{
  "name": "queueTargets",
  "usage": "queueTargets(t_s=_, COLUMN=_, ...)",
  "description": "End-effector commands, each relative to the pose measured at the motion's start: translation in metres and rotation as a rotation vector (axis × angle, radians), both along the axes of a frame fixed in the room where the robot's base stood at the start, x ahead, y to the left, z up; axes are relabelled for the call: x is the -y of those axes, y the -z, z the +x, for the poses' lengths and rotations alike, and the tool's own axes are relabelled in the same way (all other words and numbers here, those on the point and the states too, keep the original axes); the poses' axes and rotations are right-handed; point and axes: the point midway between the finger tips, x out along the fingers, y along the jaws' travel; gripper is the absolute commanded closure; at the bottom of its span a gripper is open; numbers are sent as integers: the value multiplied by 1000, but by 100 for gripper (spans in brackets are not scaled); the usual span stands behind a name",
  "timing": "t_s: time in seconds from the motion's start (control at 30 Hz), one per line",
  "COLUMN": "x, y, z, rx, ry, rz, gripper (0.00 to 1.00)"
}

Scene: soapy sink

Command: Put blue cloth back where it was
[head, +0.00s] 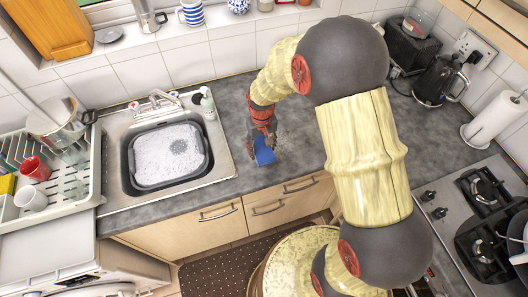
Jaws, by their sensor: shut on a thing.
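The blue cloth (264,153) hangs from my gripper (263,136), over or just above the grey countertop (228,106), to the right of the sink. I cannot tell whether the cloth touches the counter. My gripper points down and is shut on the cloth, and its fingertips are small in the head view. The sink (219,166) holds a dark basin (126,165) full of white suds.
A soap bottle (208,104) and the tap (157,100) stand behind the basin. A dish rack (93,170) with mugs is at the left. A kettle (437,82), a paper roll (495,119) and a gas hob (455,205) are at the right. The counter around my gripper is clear.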

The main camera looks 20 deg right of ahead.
Motion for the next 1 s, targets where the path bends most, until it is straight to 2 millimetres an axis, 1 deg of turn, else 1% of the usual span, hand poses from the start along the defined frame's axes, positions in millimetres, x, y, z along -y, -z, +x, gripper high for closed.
queueTargets(t_s=0.07, x=4, y=7, z=4, rx=-1, ry=1, rz=0, gripper=77)
queueTargets(t_s=0.27, x=10, y=16, z=9, rx=0, ry=1, rz=0, gripper=77)
queueTargets(t_s=0.33, x=14, y=23, z=12, rx=-1, ry=2, rz=0, gripper=77)
queueTargets(t_s=0.5, x=12, y=48, z=11, rx=-2, ry=0, rz=0, gripper=77)
queueTargets(t_s=0.9, x=12, y=53, z=11, rx=0, ry=0, rz=0, gripper=77)
queueTargets(t_s=0.93, x=12, y=54, z=11, rx=0, ry=0, rz=0, gripper=49)
queueTargets(t_s=1.0, x=12, y=53, z=11, rx=0, ry=0, rz=0, gripper=45)
